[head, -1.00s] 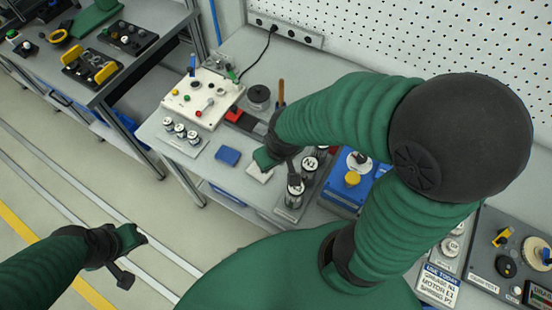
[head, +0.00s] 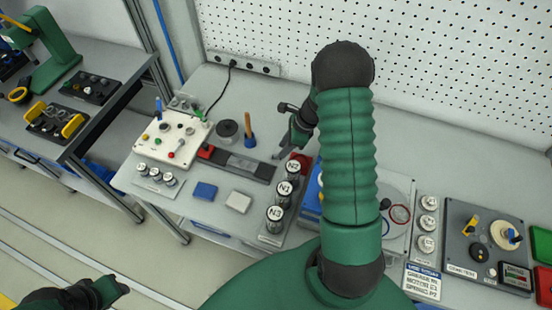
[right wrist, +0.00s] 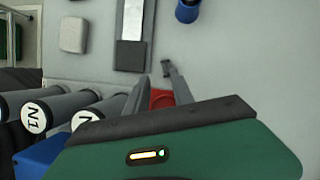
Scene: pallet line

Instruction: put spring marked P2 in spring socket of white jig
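The white jig (head: 190,130) lies at the left of the bench, with colored buttons, a blue lever and a green part on it. A low rack of small white-topped cylinders (head: 155,175) stands in front of the jig. Another column of small white-topped parts (head: 428,220) stands at the right. I cannot read P2 on any part. My right gripper (head: 279,132) is above the back middle of the bench; its two fingers are apart and empty in the right wrist view (right wrist: 153,74). My left gripper (head: 118,284) is low at the left, clear of the bench; its fingers are unclear.
Canisters N1, N2 and N3 (head: 275,213) stand mid-bench, near a blue block (head: 204,191) and a white block (head: 239,201). A sign (head: 422,281) names spring P2. A red tray (right wrist: 162,98) lies below my right gripper.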

